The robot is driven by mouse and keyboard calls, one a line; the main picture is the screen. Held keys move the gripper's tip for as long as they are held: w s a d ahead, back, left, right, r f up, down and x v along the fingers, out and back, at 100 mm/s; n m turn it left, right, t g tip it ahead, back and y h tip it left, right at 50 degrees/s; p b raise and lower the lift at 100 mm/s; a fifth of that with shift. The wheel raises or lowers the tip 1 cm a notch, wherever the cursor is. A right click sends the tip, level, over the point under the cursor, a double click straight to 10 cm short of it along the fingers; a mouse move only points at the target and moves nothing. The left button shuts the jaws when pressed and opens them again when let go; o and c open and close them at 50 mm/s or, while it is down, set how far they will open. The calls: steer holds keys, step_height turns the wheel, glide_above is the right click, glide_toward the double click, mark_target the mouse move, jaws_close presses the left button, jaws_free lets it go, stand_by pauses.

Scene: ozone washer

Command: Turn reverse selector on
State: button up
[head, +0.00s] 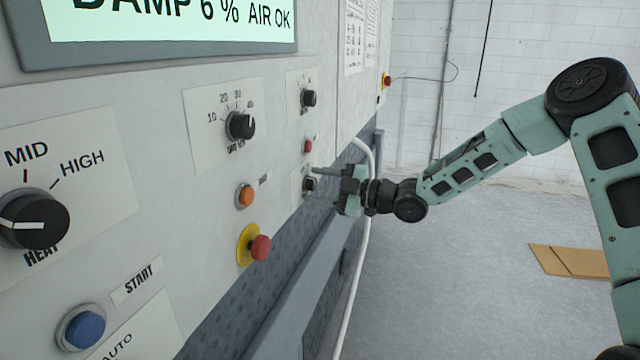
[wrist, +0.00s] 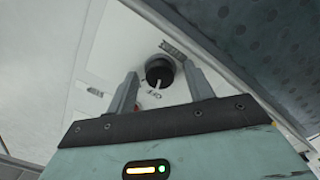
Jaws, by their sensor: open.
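A small black selector knob (head: 309,185) sits low on the panel in the head view, at the far lower right of the controls. My gripper (head: 318,184) is open in front of this knob. In the wrist view its fingers (wrist: 160,72) stand on either side of the knob, with gaps showing. Whether the fingertips reach the panel face is unclear.
Above the knob are a red button (head: 308,146) and another black knob (head: 309,98). To the left are a larger dial (head: 240,125), an orange button (head: 244,196) and a red emergency stop (head: 259,247). A sloping grey ledge (head: 300,265) runs below the panel.

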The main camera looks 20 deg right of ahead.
steer(key=c, duration=1)
steer(key=shift+o, duration=0.2)
steer(key=m, duration=0.4)
steer(key=shift+m+p, duration=0.3)
steer(key=shift+m, duration=1.6)
